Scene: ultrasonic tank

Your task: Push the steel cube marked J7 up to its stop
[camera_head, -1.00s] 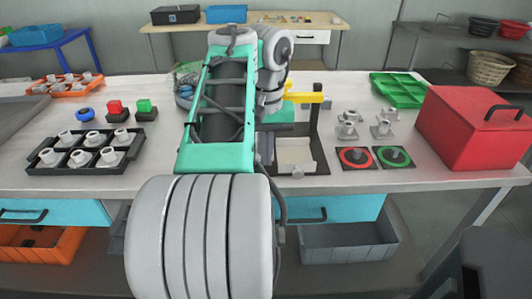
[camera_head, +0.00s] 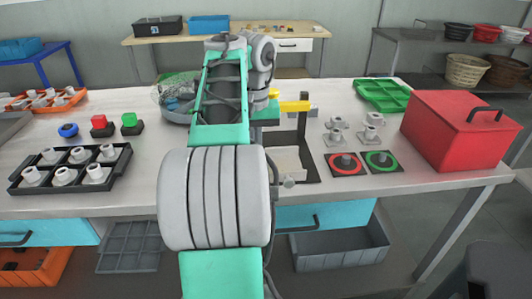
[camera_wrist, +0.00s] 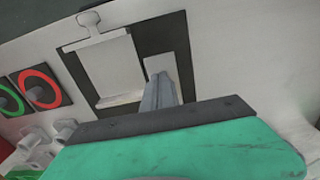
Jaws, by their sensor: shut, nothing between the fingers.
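In the head view a dark fixture (camera_head: 309,150) with a pale plate (camera_head: 287,160) stands near the bench's front edge, right of my arm. My arm hides its left part and my gripper there. In the wrist view the shut, empty fingers of my gripper (camera_wrist: 158,98) point at a small pale grey block (camera_wrist: 161,65) on the dark base, beside the pale plate (camera_wrist: 115,68). The block may be the steel cube; I can read no J7 mark. The fingertips overlap the block in view; I cannot tell whether they touch. No stop can be clearly made out.
A T-shaped handle (camera_wrist: 91,22) projects from the fixture. Red-ringed (camera_head: 346,163) and green-ringed (camera_head: 379,161) buttons and several grey fittings (camera_head: 337,130) stand to its right, then a red box (camera_head: 460,132). A black tray of fittings (camera_head: 117,174) lies left of my arm.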

